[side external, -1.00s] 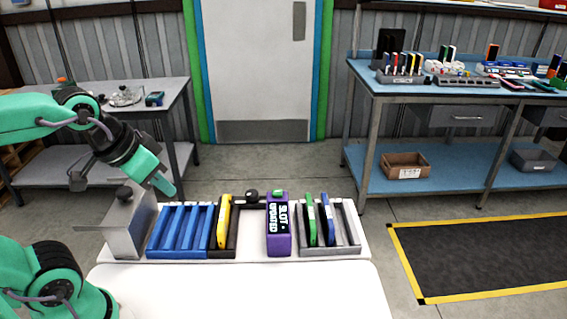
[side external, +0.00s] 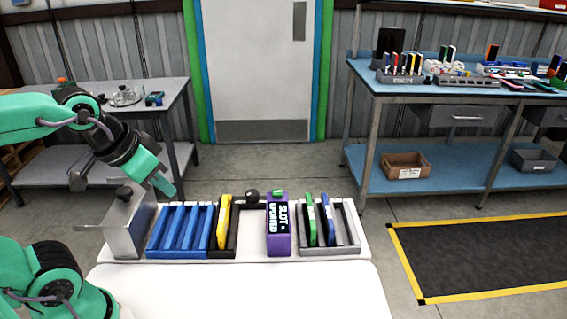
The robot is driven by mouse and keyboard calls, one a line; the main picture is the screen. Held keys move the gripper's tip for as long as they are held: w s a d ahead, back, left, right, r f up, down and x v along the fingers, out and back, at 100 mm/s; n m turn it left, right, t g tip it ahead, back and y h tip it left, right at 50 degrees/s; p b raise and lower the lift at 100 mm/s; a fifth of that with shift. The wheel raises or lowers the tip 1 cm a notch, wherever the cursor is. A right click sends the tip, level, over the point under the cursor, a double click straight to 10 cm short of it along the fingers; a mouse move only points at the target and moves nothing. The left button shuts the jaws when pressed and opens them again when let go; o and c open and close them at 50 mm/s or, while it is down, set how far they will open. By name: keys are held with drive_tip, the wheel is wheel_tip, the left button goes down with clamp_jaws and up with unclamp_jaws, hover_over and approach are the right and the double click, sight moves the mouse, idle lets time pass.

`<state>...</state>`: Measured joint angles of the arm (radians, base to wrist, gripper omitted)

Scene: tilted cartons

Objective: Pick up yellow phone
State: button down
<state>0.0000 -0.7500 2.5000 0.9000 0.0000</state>
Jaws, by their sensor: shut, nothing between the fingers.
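The yellow phone (side external: 224,222) stands on edge, slightly tilted, in a black slotted carton (side external: 231,243) on the white table. It sits just right of the blue slotted carton (side external: 180,232). My gripper (side external: 164,186) is shut and empty. It hangs to the left of the yellow phone and higher, above the left end of the blue carton and near the grey metal box. It points down and to the right. The lower part of the yellow phone is hidden in its slot.
A grey metal box (side external: 128,228) with a black knob stands at the left. A grey slotted carton (side external: 345,235) holds a green phone (side external: 310,215) and a blue phone (side external: 327,220). The white table front (side external: 240,290) is clear.

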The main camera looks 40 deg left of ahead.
drive_tip(key=c, duration=2.2)
unclamp_jaws()
drive_tip(key=c, duration=1.3)
unclamp_jaws()
drive_tip(key=shift+c, duration=0.2)
drive_tip(key=shift+w, duration=0.1)
drive_tip(key=n+g, duration=0.5)
drive_tip(key=n, duration=0.4)
hover_over(223, 211)
drive_tip(key=f, duration=1.1)
drive_tip(key=shift+s+d+f, duration=0.2)
drive_tip(key=shift+s+f, duration=0.05)
drive_tip(key=shift+f, duration=0.05)
drive_tip(key=shift+w+a+f+g, duration=0.2)
drive_tip(key=shift+w+f+g, duration=0.1)
drive_tip(key=shift+f, duration=0.25)
drive_tip(key=shift+f, duration=0.1)
